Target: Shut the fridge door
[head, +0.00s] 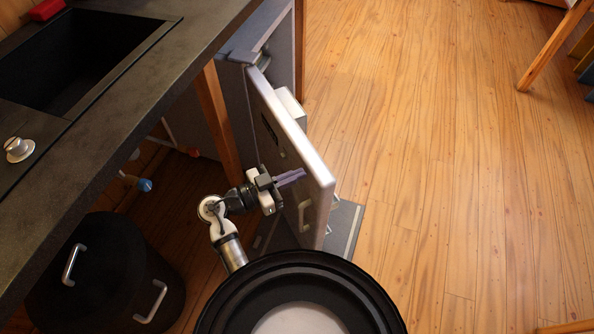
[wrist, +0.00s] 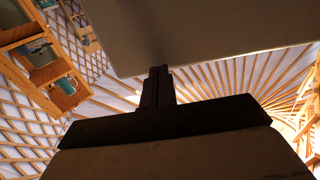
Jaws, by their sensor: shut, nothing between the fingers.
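The fridge (head: 233,95) stands at the end of the counter in the head view. Its grey-white door (head: 287,140) stands open, swung out toward me. A handle (head: 304,215) shows low on the door's left face. My gripper (head: 300,175) is shut and empty, with its fingertips at the door's left face near the outer edge. I cannot tell whether they touch it. In the wrist view the shut fingers (wrist: 158,76) point up to the edge of a large pale panel (wrist: 210,30), which looks like the door.
The dark counter (head: 150,85) with a sink (head: 85,60) runs along the left. A black bin-like container (head: 105,275) with handles stands under it. A grey mat-like panel (head: 345,230) lies below the door. The wooden floor (head: 430,160) to the right is clear.

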